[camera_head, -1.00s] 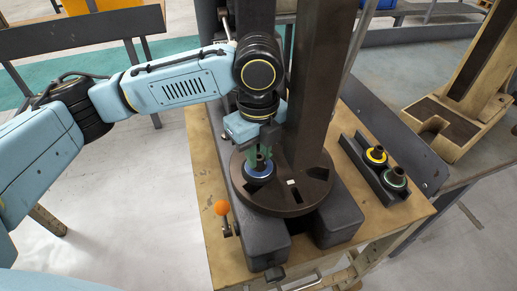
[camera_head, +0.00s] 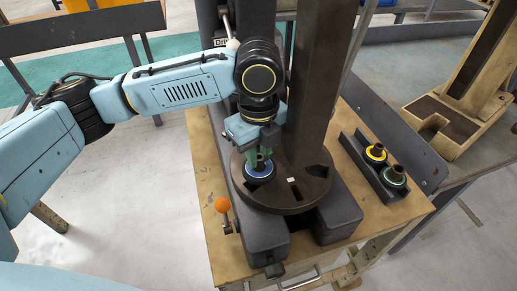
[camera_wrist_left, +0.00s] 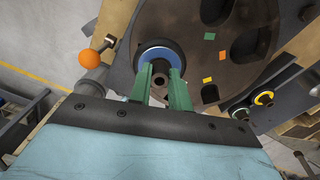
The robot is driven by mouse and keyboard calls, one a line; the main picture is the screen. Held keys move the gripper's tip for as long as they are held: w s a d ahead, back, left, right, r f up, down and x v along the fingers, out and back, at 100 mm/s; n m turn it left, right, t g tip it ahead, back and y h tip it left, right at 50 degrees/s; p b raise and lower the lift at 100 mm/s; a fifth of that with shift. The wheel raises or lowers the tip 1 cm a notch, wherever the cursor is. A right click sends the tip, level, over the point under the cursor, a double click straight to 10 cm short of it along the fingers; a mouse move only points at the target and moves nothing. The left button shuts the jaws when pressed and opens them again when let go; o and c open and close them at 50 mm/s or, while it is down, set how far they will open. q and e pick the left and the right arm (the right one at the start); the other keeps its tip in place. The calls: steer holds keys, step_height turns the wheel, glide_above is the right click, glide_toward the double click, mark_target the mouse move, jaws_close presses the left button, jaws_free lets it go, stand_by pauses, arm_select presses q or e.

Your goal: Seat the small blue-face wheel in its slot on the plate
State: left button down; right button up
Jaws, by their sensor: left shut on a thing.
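The small blue-face wheel (camera_head: 260,170) is at the left side of the round dark plate (camera_head: 290,201), with its dark hub upward. My left gripper (camera_head: 260,155) comes down from above with green fingers shut on the hub. In the left wrist view the blue face (camera_wrist_left: 160,56) shows beyond the two fingers (camera_wrist_left: 161,84), which stand on either side of the hub. The wheel is at the plate's surface; I cannot tell whether it sits down in a slot, since the wheel hides what is under it. My right gripper is not in view.
The press column (camera_head: 314,90) stands just right of my left gripper. An orange-knobbed lever (camera_head: 222,205) is at the left front. A dark tray (camera_head: 362,165) at the right holds a yellow-face wheel (camera_head: 376,152) and a green-face wheel (camera_head: 394,175). Open slots show in the plate.

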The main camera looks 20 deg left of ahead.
mark_target(259, 169)
arm_select(q)
steer(key=shift+f, duration=1.2)
steer(key=c, duration=1.2)
jaws_free()
